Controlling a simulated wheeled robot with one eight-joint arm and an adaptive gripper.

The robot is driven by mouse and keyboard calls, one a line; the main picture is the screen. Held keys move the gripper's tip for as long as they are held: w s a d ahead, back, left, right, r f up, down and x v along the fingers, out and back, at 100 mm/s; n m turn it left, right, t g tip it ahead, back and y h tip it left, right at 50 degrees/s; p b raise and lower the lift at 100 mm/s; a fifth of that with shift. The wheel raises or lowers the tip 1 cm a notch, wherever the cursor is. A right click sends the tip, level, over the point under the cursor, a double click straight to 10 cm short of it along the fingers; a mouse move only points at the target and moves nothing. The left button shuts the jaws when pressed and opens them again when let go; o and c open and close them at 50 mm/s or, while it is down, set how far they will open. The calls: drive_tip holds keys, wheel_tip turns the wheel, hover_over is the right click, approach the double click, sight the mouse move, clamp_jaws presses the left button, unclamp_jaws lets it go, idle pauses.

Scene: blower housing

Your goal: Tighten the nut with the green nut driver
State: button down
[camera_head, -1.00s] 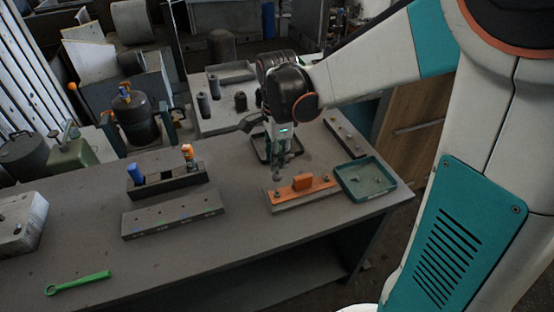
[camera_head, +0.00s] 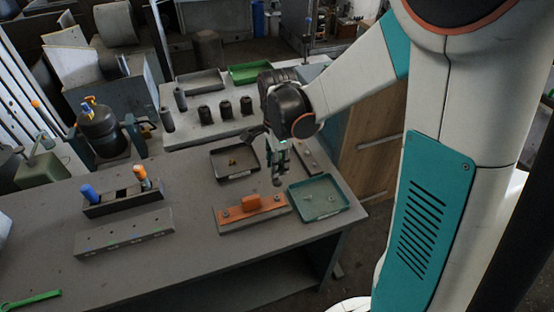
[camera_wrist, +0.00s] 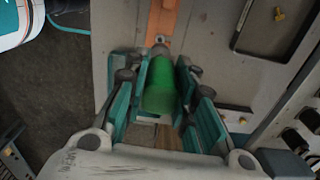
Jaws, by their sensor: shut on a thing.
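My gripper (camera_head: 279,160) is shut on the green nut driver, whose green handle (camera_wrist: 160,85) sits between the teal fingers in the wrist view. The driver points down, its grey tip (camera_head: 277,181) above the right end of the orange bar (camera_head: 237,214). One nut on a bolt (camera_head: 277,197) is at that right end, just below the tip with a small gap. Another fastener (camera_head: 224,212) is at the left end, beyond the raised orange block. In the wrist view, a fastener (camera_wrist: 160,39) shows on the orange bar just past the driver's tip.
A teal tray (camera_head: 335,207) with small parts lies right of the bar. A dark tray (camera_head: 222,176) with yellow pieces lies behind. A rack (camera_head: 115,203) holds a blue and an orange driver. A green wrench (camera_head: 30,301) lies front left. The table's front middle is clear.

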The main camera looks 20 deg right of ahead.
sight(277, 180)
drive_tip(key=shift+f+b, duration=2.1)
drive_tip(key=shift+f, duration=0.8)
drive_tip(key=shift+f+b, duration=0.3)
drive_tip(key=shift+f, duration=0.05)
drive_tip(key=n+b, duration=0.1)
drive_tip(key=n, duration=0.3)
drive_tip(key=shift+n, duration=0.3)
drive_tip(key=n, duration=0.4)
drive_tip(key=shift+b, duration=0.35)
drive_tip(key=n, duration=0.4)
drive_tip(key=n+b, duration=0.1)
drive_tip(key=n, duration=0.4)
drive_tip(key=shift+n, duration=0.4)
